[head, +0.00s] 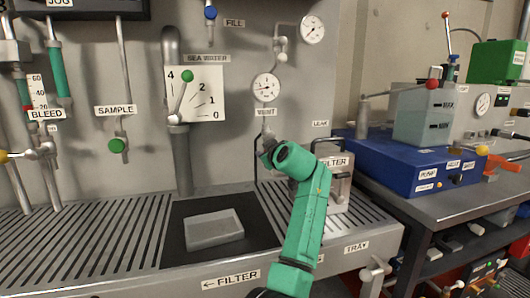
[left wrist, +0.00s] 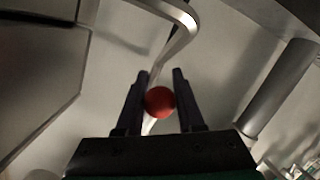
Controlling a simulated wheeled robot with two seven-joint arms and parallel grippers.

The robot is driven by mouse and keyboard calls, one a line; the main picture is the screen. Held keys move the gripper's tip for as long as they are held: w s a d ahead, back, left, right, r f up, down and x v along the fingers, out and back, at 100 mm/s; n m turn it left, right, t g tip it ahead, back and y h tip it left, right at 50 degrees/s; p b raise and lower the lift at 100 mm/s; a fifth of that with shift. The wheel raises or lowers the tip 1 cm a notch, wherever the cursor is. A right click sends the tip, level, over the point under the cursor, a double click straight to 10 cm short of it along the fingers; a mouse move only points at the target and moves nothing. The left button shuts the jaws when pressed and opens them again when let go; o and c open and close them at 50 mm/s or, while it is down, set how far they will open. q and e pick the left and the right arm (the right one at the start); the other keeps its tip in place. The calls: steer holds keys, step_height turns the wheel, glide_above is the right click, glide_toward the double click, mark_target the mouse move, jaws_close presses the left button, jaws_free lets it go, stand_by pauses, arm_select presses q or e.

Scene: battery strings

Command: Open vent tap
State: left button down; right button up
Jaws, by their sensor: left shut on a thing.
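The vent tap is under the VENT label (head: 266,112), below a round gauge on the grey wall panel. Its red ball knob (left wrist: 159,102) shows in the left wrist view between the two dark fingers. My left gripper (head: 268,155) is at the vent pipe in the head view, and my green arm reaches up to it from below. The left gripper is shut on the red knob. In the head view the gripper and wrist hide the knob, so the tap's angle is unclear there. My right gripper is not in view.
A FILTER housing (head: 338,188) stands close to the right of my left wrist. A shallow grey tray (head: 213,243) lies on a dark mat on the slotted bench. To the left are the SAMPLE tap (head: 117,145) and a lever with a green knob (head: 187,76).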

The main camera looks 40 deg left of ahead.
arm_select(q)
steer(key=c, duration=0.5)
jaws_free()
steer(key=shift+d, duration=0.1)
steer(key=b+v, duration=0.1)
steer(key=v, duration=1.3)
steer(key=shift+s+d, duration=0.1)
steer(key=shift+d, duration=0.1)
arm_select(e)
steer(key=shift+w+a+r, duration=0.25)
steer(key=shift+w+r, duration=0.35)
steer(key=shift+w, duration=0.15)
